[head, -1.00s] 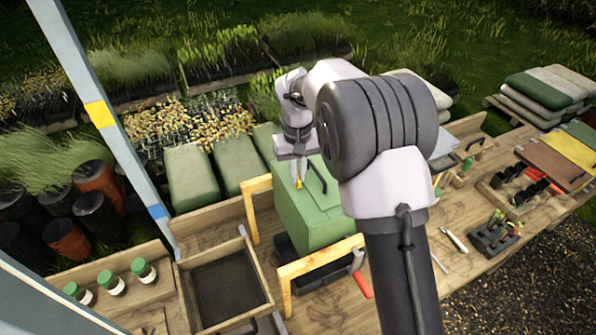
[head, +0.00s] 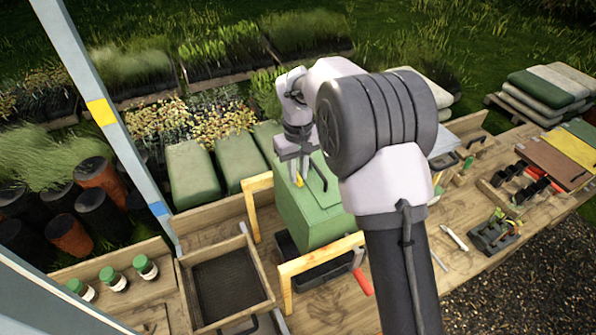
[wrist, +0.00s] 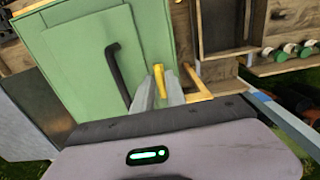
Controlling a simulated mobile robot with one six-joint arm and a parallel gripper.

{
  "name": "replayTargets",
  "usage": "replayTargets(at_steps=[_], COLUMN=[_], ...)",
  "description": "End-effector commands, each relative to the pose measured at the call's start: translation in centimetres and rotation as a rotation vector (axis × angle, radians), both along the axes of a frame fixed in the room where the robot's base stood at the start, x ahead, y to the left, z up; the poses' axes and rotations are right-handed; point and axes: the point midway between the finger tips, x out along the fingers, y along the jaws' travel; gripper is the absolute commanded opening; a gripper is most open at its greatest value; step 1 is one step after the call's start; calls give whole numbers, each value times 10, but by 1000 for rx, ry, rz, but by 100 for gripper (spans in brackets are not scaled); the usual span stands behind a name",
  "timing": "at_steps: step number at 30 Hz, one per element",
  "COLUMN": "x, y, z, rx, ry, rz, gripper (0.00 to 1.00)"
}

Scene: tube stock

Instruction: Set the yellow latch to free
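The green box (head: 310,222) stands on the wooden bench, with a black bar handle (head: 318,173) on its lid. The yellow latch (head: 299,181) sits on the lid beside that handle. My gripper (head: 298,177) points down onto the lid right at the latch. In the wrist view the latch (wrist: 159,78) shows between my two grey fingers (wrist: 160,90), with the black handle (wrist: 125,75) to the left. The fingers are very near the latch on both sides; I cannot tell whether they press on it. The latch's lower part is hidden by the fingers.
Light wooden frames (head: 325,256) stand close to the box. A mesh-bottomed tray (head: 228,283) and green-capped bottles (head: 113,277) are at the left. Small pots in a black tray (head: 495,232) and tools are at the right. My arm hides part of the bench.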

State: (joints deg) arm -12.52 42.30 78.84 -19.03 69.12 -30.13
Motion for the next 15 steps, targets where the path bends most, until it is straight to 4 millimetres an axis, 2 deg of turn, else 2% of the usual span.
replayTargets(at_steps=[11,15], x=[0,1], y=[0,0], z=[1,19], rx=[0,1], ry=[0,-4], rz=[-1,0], gripper=[31,31])
